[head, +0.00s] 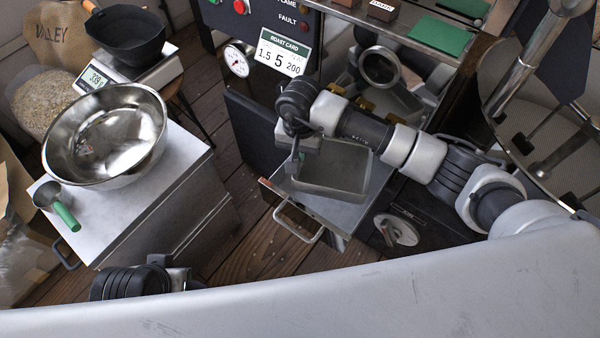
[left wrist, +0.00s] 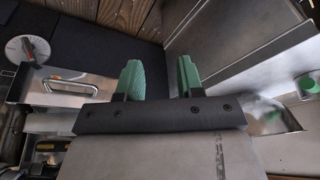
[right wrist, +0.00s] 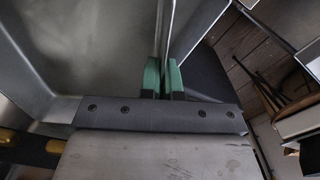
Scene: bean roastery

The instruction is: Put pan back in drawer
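The pan (head: 335,166) is a grey rectangular metal tray with raised walls, over the pulled-out drawer (head: 345,212) in the head view. I cannot tell whether it touches the drawer. My right gripper (head: 296,160) is at the pan's left side. In the right wrist view its green fingertips (right wrist: 163,78) are closed on the wall of the pan (right wrist: 95,50). My left gripper (left wrist: 161,80) is open and empty. In the left wrist view the drawer's handle (left wrist: 70,87) is beyond its fingers, to the left. The head view shows only part of the left arm.
A white-topped cabinet (head: 182,165) on the left bears a steel bowl (head: 105,135) and a green-handled scoop (head: 57,205). The roaster's dark panel (head: 250,135) stands behind the drawer. A round knob (head: 396,230) is right of it. Bare wooden floor lies between cabinet and drawer.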

